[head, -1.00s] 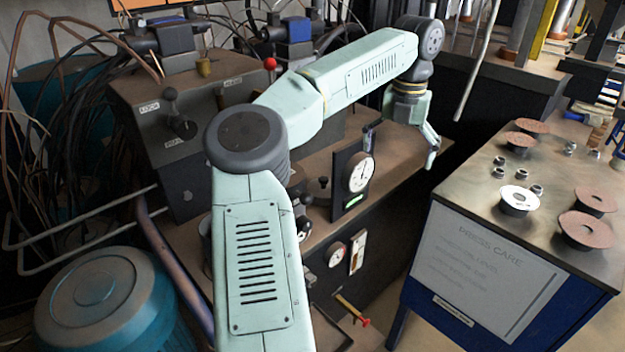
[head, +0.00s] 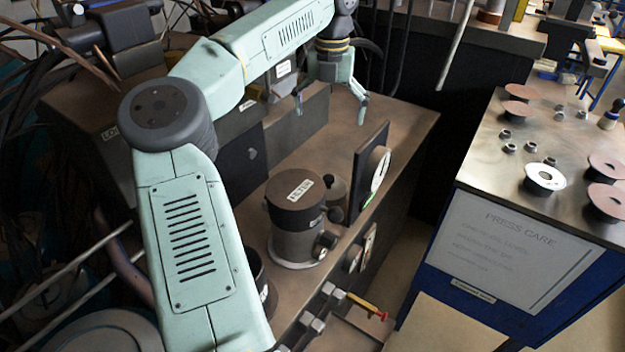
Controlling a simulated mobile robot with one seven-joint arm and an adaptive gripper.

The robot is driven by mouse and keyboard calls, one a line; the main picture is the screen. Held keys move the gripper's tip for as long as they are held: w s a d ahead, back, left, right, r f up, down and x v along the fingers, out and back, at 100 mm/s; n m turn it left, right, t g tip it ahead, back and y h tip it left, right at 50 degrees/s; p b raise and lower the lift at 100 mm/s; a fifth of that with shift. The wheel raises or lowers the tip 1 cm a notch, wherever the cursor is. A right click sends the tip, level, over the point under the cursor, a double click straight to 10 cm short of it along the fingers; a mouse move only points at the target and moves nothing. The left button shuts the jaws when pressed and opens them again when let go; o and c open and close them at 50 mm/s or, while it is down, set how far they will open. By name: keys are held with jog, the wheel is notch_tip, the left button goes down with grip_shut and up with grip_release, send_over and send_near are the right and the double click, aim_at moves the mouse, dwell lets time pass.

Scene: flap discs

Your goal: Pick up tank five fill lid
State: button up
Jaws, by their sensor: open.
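No lid with a readable "tank five" mark shows. A small domed brown-grey cap with a knob (head: 334,187) stands on the bench behind a dark round canister (head: 298,222), which partly hides it. I cannot tell whether this cap is the fill lid. The canister has a flat brown top with a white label that seems to read "FILTER". My gripper (head: 331,110) points down above the far part of the bench, beyond the cap. Its fingers are spread and nothing shows between them.
A dark upright panel with a white dial gauge (head: 378,169) stands right of the cap. Valve fittings and a red-tipped lever (head: 368,305) line the front edge. A blue cabinet (head: 440,262) at right carries flap discs (head: 545,178) and nuts. Bench top behind the gauge is clear.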

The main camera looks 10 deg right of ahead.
jog(key=b, duration=0.8)
send_over(329, 177)
notch_tip(329, 177, down, 10)
jog(key=shift+a+f, duration=0.1)
notch_tip(329, 177, down, 5)
jog(key=shift+f+p, duration=0.2)
jog(key=shift+p, duration=0.15)
jog(key=shift+w+f+p, duration=0.1)
jog(key=shift+f+p, duration=0.55)
jog(key=shift+f, duration=1.95)
jog(key=c, duration=1.2)
jog(key=shift+o, duration=0.2)
